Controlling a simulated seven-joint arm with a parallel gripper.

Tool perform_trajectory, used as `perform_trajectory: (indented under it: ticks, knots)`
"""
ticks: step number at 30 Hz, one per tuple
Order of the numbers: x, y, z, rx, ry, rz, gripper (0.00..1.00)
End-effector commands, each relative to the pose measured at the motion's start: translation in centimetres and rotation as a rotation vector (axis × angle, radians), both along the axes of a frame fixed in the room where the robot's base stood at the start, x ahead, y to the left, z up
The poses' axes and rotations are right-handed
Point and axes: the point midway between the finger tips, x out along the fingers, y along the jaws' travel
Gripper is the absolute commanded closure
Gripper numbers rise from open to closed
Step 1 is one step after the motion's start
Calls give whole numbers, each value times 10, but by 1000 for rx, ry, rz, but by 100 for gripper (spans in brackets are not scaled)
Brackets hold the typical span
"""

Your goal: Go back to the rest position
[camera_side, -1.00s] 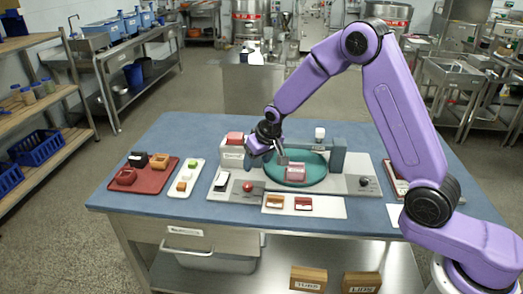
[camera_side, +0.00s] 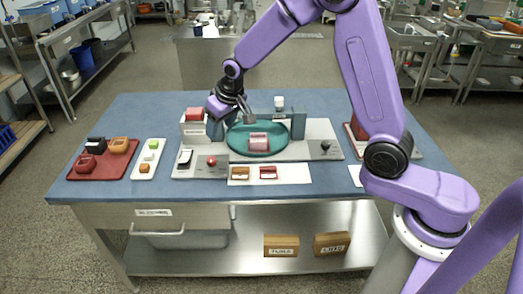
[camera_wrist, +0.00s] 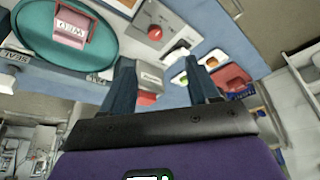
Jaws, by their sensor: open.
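My gripper (camera_side: 228,114) is open and empty in the side view. It hangs above the back left of the green round plate (camera_side: 240,148), just right of the white box with a red top (camera_side: 194,131). In the wrist view the two fingers of my gripper (camera_wrist: 160,75) are spread apart with nothing between them. A pink block (camera_side: 258,141) sits on the green plate, apart from my gripper; it also shows in the wrist view (camera_wrist: 70,27).
A grey post (camera_side: 298,126) stands right of the plate. A grey panel with a red button (camera_side: 211,161) lies in front. A dark red tray (camera_side: 101,170) and a white tray (camera_side: 144,174) hold small blocks at left. A white strip (camera_side: 291,174) lies at the front edge.

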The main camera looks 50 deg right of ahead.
Motion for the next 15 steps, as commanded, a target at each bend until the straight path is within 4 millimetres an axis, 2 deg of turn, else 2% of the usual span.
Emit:
perform_trajectory:
  ticks: [6,15]
  knots:
    - [-36,20,14,-15,41,135,40]
    - [-100,33,30,-42,102,330,40]
